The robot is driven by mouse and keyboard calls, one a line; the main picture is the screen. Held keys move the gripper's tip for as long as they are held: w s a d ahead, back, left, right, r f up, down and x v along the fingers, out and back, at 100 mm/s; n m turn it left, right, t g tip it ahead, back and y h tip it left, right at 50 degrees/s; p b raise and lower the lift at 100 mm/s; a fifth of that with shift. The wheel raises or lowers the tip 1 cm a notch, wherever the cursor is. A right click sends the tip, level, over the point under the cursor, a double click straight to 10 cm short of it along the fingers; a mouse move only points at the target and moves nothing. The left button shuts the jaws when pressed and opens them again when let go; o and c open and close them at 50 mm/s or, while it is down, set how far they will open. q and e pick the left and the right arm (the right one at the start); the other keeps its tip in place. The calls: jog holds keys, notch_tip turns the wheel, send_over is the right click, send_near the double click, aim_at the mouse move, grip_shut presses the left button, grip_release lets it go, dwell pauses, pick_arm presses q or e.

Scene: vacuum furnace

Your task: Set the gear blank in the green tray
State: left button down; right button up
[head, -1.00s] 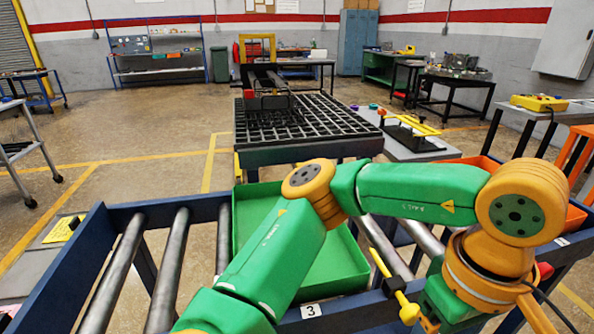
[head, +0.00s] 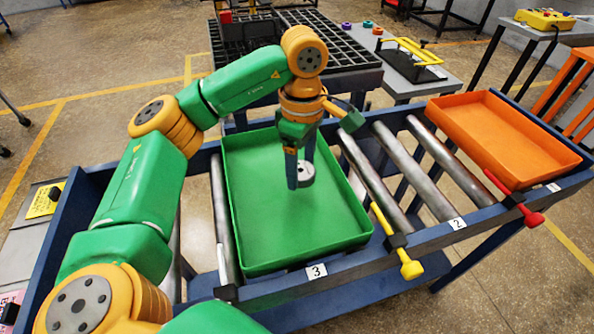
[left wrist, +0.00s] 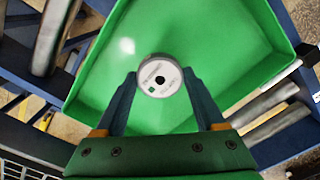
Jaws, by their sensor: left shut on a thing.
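The green tray (left wrist: 215,38) fills the background there. I cannot tell whether the gear blank touches the tray floor. The tray shows no other thing in it. My right gripper is not in view.
The green tray rests on a roller rack with a blue frame (head: 437,233). An orange tray (head: 505,137) sits at the rack's right end. A yellow-knobbed lever (head: 410,268) and a red-knobbed lever (head: 533,218) stick out in front. A dark grid table (head: 345,68) stands behind.

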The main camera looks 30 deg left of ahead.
aim_at(300, 163)
pick_arm(q)
jog(key=f, duration=0.1)
jog(key=w+f+p, duration=0.1)
jog(key=f, duration=0.1)
jog(key=a+f, duration=0.1)
jog(key=shift+w+f, duration=0.2)
jog(key=shift+f, duration=0.6)
grip_release()
jog(key=shift+r, duration=0.35)
jog(key=shift+w+r, duration=0.1)
jog(key=shift+r, duration=0.3)
notch_tip(300, 163, up, 7)
jog(key=shift+f+b, duration=0.15)
jog(key=shift+b, duration=0.15)
notch_tip(300, 163, up, 4)
jog(key=shift+r+p, duration=0.2)
jog(key=shift+p, duration=0.45)
jog(key=shift+f, duration=0.1)
